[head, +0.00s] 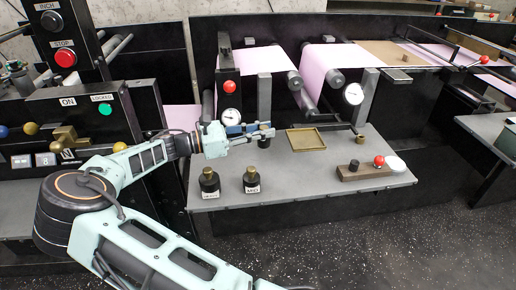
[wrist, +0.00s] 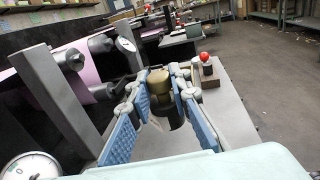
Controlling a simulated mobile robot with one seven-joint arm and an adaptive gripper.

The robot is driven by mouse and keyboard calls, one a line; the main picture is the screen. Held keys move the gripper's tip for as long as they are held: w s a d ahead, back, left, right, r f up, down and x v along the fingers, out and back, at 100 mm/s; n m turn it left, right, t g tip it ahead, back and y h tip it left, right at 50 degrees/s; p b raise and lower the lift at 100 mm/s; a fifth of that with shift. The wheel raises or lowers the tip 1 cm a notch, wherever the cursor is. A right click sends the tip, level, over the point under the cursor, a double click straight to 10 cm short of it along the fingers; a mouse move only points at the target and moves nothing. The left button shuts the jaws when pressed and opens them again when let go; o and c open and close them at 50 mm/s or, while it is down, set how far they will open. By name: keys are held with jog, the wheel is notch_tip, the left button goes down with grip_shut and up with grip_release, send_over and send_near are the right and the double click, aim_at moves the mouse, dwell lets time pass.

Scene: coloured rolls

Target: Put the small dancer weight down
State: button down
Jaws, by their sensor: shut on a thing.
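In the wrist view the weight (wrist: 160,86) shows brass on top and dark below, between the blue-padded fingers (wrist: 160,112). It looks held above the table, but its exact height I cannot tell. Two black weights with brass knobs, one on the left (head: 209,182) and one labelled MED (head: 251,180), stand upright in front of my gripper.
A shallow brass tray (head: 305,140) lies empty right of my gripper. A wooden block (head: 362,172) with a red knob (head: 379,160) and a white disc (head: 396,164) sit farther right. Gauges (head: 230,114) and rollers with pink web (head: 330,60) stand behind. The table's front middle is bare.

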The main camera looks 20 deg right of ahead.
jog(key=w+f+b, duration=0.1)
jog(key=w+f, duration=0.2)
jog(key=w+d+f+b, duration=0.1)
jog(key=w+f, duration=0.2)
jog(key=shift+d+f, duration=0.2)
jog(key=shift+w+f+b, duration=0.15)
jog(key=shift+f+b, duration=0.45)
jog(key=shift+f, duration=0.95)
jog(key=shift+f, duration=0.1)
jog(key=c, duration=1.8)
grip_release()
jog(key=a, duration=0.3)
jog(key=w+a+p, duration=0.1)
jog(key=a, duration=0.3)
jog(key=a+p, duration=0.1)
jog(key=a, duration=0.3)
jog(key=shift+w+a, duration=0.1)
jog(key=shift+w, duration=0.1)
jog(key=shift+a, duration=0.35)
